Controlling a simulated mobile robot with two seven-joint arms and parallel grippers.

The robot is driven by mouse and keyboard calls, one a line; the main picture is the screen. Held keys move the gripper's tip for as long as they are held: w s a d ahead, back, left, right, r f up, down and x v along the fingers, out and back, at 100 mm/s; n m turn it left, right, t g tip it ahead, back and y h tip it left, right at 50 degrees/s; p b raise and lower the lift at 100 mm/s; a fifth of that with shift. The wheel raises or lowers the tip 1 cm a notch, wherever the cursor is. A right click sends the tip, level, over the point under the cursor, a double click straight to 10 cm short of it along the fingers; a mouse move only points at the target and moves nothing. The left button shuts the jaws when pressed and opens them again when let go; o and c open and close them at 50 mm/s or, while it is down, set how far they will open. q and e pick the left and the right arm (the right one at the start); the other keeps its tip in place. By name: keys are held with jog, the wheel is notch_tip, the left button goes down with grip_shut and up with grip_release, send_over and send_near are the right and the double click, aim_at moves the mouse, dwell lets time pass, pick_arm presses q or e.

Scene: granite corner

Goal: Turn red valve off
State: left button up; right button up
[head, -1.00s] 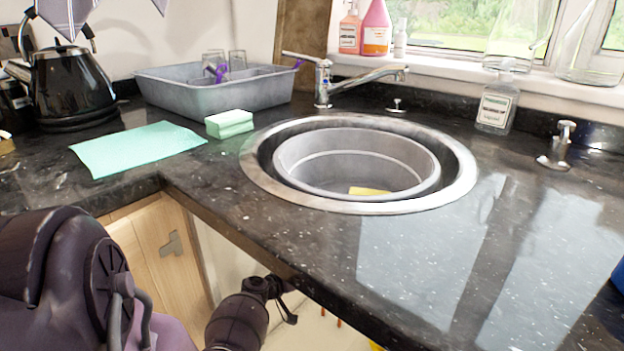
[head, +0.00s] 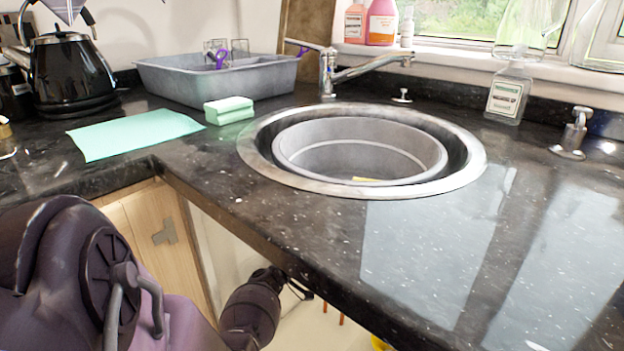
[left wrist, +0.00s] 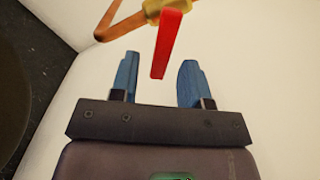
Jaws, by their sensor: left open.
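The red valve handle (left wrist: 170,42) shows in the left wrist view as a long flat lever. It joins a brass valve body (left wrist: 163,8) on a copper pipe (left wrist: 122,20). My left gripper (left wrist: 158,60) is open, with its blue fingers on either side of the lever's free end in the picture. I see no contact, and cannot tell whether the end is truly between the fingers in depth. In the head view my left arm reaches under the counter, and the counter edge hides most of that gripper and the red valve. My right gripper is not in view.
The dark granite counter edge (head: 300,270) overhangs my left arm. A sink (head: 262,178) is set in the counter. A wooden cupboard door (head: 165,237) stands left of the open white space. A kettle (head: 72,75), grey basin (head: 190,85) and sponge (head: 229,110) stand on top.

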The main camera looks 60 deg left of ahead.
pick_arm(q)
jog(key=shift+x, duration=1.25)
jog(key=shift+c, duration=0.4)
grip_shut()
jog(key=shift+f, duration=0.1)
jog(key=n, duration=0.2)
jog(key=f+n, duration=0.1)
jog(key=shift+s+a+n, duration=0.1)
jog(key=shift+a+n, duration=0.2)
jog(key=shift+a+f+n, duration=0.1)
jog(key=shift+f+n, duration=0.15)
jog(key=shift+n, duration=0.65)
jog(key=shift+f+n, duration=0.3)
jog(key=shift+n, duration=0.6)
